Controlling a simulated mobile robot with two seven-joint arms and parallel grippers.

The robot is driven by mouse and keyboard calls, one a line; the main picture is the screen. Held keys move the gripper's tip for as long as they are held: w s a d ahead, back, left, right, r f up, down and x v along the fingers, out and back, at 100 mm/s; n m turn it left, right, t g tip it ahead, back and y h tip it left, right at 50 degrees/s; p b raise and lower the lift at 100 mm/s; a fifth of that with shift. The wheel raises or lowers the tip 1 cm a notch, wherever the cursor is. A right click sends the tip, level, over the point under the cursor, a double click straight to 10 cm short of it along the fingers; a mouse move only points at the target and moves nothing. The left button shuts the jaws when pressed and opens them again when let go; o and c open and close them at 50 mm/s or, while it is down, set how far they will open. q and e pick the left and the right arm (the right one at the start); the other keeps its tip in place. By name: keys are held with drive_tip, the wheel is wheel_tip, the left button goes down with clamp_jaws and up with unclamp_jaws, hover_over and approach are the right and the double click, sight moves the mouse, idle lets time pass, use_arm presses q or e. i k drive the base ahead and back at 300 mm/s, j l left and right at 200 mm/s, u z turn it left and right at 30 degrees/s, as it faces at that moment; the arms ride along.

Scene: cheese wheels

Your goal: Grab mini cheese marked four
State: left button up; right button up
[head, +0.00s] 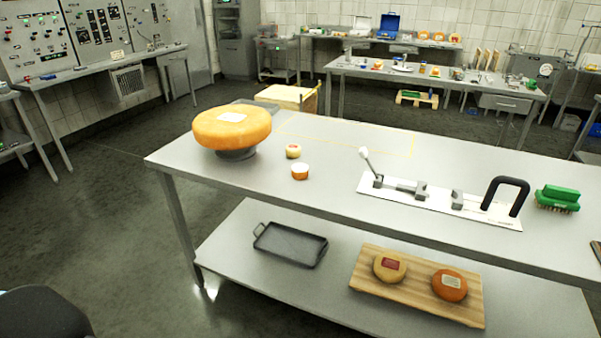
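Two mini cheeses sit near each other on the steel table (330,190), right of a big orange cheese wheel. The farther mini cheese (293,153) is pale yellow with a small reddish mark on top. The nearer mini cheese (300,174) has an orange side and a white top. I cannot read a number on either one. Neither of my grippers shows in the head view. A dark rounded shape at the lower left corner may be part of my own body.
The large cheese wheel (232,128) rests on a dark round stand. A clamp fixture (437,201) with a lever and black handle and a green brush (558,197) are to the right. The lower shelf holds a dark tray (290,246) and a wooden board (416,296) with two cheeses.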

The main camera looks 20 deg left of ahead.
sight(299, 172)
drive_tip(key=i+l+u, duration=0.1)
drive_tip(key=i+u, duration=0.25)
drive_tip(key=i+l+u, duration=0.3)
drive_tip(key=i, duration=0.25)
